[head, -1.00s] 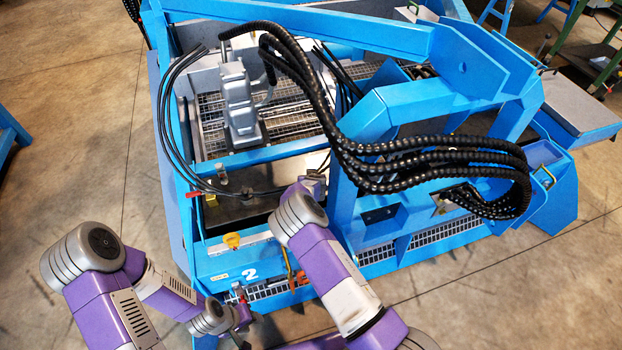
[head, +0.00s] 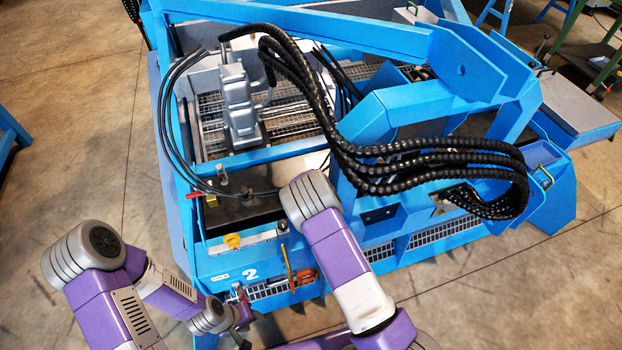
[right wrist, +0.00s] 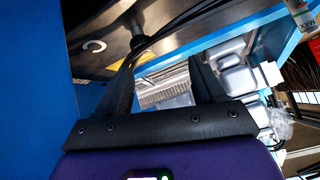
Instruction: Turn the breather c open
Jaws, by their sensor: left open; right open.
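In the right wrist view a white C-shaped mark (right wrist: 93,46) is on a dark panel. Beside it stands a dark round fitting (right wrist: 138,42), which looks like the breather c; its setting cannot be read. My right gripper (right wrist: 165,70) is open and empty, with the left finger just below this fitting, seemingly apart from it. In the head view the right gripper is hidden behind my right arm. My left gripper (head: 243,318) is open, low in front of the blue machine (head: 215,265), far from the fitting.
Black wrapped hoses (head: 430,160) loop over the machine's right side. A grey housing (head: 237,105) stands over a grating. A yellow knob (head: 232,241), a red handle (head: 193,195) and an orange part (head: 306,276) sit near the front.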

